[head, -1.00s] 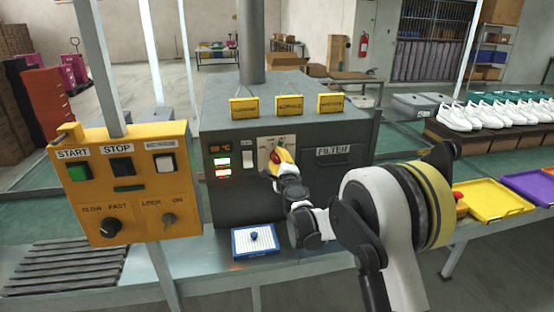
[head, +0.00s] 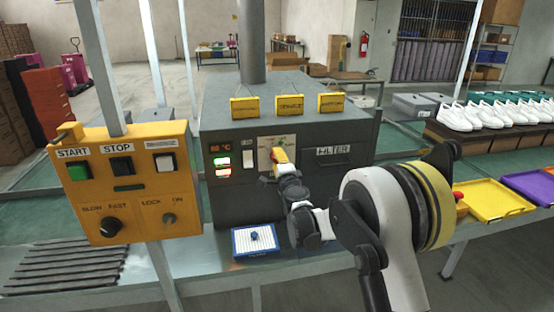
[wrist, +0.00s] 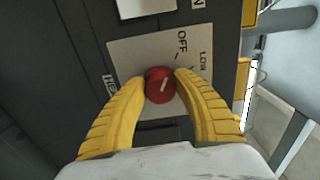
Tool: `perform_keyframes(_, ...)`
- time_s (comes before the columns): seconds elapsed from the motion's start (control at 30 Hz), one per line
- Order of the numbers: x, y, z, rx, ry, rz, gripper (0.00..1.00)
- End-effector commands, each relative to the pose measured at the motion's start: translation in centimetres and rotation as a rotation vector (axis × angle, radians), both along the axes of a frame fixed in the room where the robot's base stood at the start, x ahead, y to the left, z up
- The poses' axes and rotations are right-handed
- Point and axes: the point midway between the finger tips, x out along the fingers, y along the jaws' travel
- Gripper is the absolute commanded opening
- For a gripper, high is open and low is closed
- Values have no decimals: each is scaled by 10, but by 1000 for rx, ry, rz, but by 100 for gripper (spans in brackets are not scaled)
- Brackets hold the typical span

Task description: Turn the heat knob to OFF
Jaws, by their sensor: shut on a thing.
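The red heat knob (wrist: 157,87) sits on a pale dial plate (wrist: 128,55) on the dark machine front. Its white pointer line slants up and right in the wrist view, toward the OFF side. I cannot tell whether it lines up exactly with the OFF mark. LOW is to the right of OFF, and a partly covered label starting with H is at the left. My yellow-fingered gripper (wrist: 161,89) is shut on the knob, one finger on each side. In the head view my gripper (head: 279,156) hides most of the knob against the plate (head: 264,148).
The dark machine (head: 220,112) has a readout, a switch and a FILTER panel (head: 333,157). A yellow control box (head: 130,205) stands at the left. A blue-rimmed tray (head: 238,252) lies below the gripper. Yellow tags (head: 289,106) stand on the machine top.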

Motion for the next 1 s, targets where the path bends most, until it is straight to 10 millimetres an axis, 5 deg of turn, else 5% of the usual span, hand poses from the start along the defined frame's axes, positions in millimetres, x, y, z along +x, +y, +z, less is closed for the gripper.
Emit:
perform_keyframes(0.17,0,0,1,-1,0,0,4)
perform_keyframes(0.2,0,0,1,-1,0,0,40)
perform_keyframes(0.27,0,0,1,0,0,0,58)
perform_keyframes(0.67,-6,-2,0,1,0,0,58)
perform_keyframes(1.0,-73,-21,1,0,0,0,58)
